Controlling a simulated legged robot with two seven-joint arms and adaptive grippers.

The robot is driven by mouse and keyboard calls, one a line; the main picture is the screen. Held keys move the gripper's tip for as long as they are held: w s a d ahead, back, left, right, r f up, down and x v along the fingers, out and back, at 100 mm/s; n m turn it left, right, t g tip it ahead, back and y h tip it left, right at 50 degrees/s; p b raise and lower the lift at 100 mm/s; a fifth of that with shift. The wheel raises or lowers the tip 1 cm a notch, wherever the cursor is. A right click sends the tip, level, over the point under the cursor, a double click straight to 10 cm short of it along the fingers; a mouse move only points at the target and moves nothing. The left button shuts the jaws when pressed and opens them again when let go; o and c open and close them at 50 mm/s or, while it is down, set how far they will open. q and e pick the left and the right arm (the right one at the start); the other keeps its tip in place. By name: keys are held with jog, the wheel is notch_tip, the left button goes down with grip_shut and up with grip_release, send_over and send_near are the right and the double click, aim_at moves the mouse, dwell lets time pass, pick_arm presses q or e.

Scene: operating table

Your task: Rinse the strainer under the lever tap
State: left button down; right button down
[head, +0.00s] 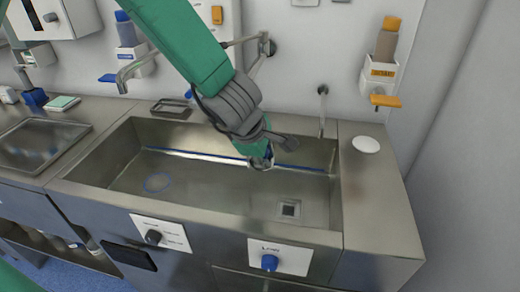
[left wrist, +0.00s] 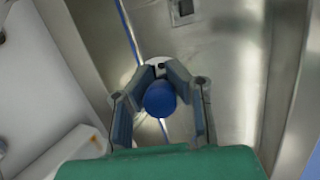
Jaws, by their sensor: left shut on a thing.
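My left gripper (head: 264,160) hangs over the steel basin (head: 200,207), its arm coming down from the upper left. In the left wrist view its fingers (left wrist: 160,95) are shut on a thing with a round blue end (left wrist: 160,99). A pale disc shows just beyond the fingers; I cannot tell whether this is the strainer. A blue-ringed circle (head: 157,182) lies flat on the basin floor at left. A metal tap spout (head: 138,68) shows left of the arm, and a wall fitting with a lever-like rod (head: 266,46) right of it. The arm hides what lies between.
A second, thin spout (head: 322,105) stands at the back right. A square drain (head: 290,208) is in the basin floor. A white disc (head: 366,144) lies on the right counter, below a wall dispenser (head: 384,62). A shallow steel tray (head: 40,142) is at left.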

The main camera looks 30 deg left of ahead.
pick_arm(q)
jog(key=shift+s+d, duration=0.2)
jog(key=shift+s, duration=0.1)
jog(key=shift+s+f+b, duration=0.1)
jog(key=shift+s+b, duration=0.35)
jog(key=shift+s, duration=0.35)
jog(key=shift+s+d, duration=0.3)
jog(key=shift+d, duration=0.5)
pick_arm(e)
jog(key=shift+a+f, duration=0.1)
jog(key=shift+f, duration=0.5)
pick_arm(q)
jog(key=shift+a, duration=0.1)
jog(key=shift+a, duration=0.4)
pick_arm(e)
jog(key=shift+a+r, duration=0.1)
jog(key=shift+a, duration=0.3)
pick_arm(q)
jog(key=shift+d, duration=0.35)
pick_arm(e)
jog(key=shift+d, duration=0.25)
